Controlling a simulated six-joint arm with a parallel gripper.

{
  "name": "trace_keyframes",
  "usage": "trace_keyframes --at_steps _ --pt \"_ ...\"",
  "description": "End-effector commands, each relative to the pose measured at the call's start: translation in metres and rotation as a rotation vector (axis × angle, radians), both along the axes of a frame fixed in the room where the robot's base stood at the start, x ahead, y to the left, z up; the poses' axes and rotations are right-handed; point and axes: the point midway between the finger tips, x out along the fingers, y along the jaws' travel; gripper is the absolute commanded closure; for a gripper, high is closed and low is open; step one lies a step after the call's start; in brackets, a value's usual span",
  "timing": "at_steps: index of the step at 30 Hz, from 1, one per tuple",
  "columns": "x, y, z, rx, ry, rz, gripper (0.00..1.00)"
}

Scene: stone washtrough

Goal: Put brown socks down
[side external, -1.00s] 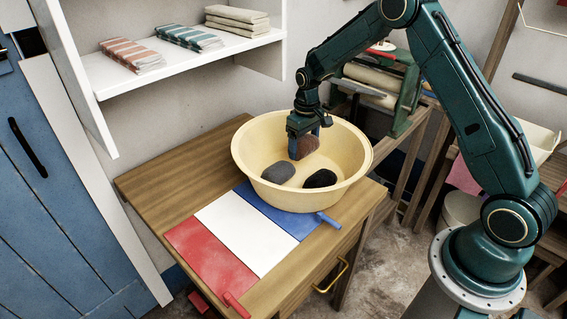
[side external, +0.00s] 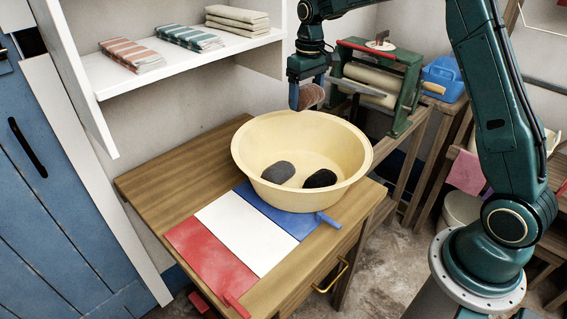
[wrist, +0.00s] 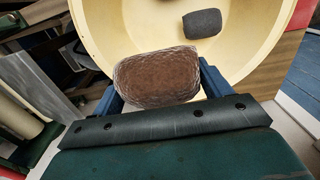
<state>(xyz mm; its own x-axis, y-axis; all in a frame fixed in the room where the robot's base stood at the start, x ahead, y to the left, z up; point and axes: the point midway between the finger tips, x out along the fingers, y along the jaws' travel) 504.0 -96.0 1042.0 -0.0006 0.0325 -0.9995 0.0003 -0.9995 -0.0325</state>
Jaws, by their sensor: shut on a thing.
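The brown socks (side external: 311,96) are a rolled bundle held in my gripper (side external: 307,95), above the back rim of the cream basin (side external: 250,165). In the wrist view the brown socks (wrist: 158,78) sit between the two blue fingers, which are shut on them. Below, a grey sock bundle (side external: 278,172) and a black sock bundle (side external: 320,179) lie apart inside the basin. The wrist view shows one dark grey bundle (wrist: 202,23) in the basin. The basin stands on the wooden table, partly over the blue band of the striped cloth.
The table carries red (side external: 208,258), white (side external: 247,232) and blue bands, with bare wood (side external: 180,180) at the left. A white shelf (side external: 180,65) with folded towels is at the upper left. A green roller mangle (side external: 385,85) stands behind the basin, right.

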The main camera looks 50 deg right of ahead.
Motion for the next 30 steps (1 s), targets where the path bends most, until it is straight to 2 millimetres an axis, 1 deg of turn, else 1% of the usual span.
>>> trace_keyframes --at_steps 16,20,23,26,29,30 --pt "0.0 0.0 0.001 0.0 -0.001 0.0 0.46" --pt "0.0 0.003 0.001 0.0 -0.001 0.014 0.46" --pt "0.0 0.011 0.001 -0.001 -0.002 0.052 0.46" --pt "0.0 0.025 0.002 -0.002 -0.004 0.121 0.46" --pt "-0.001 0.046 0.002 -0.004 -0.005 0.225 0.46" --pt "-0.002 0.057 0.002 -0.004 -0.006 0.277 0.46"
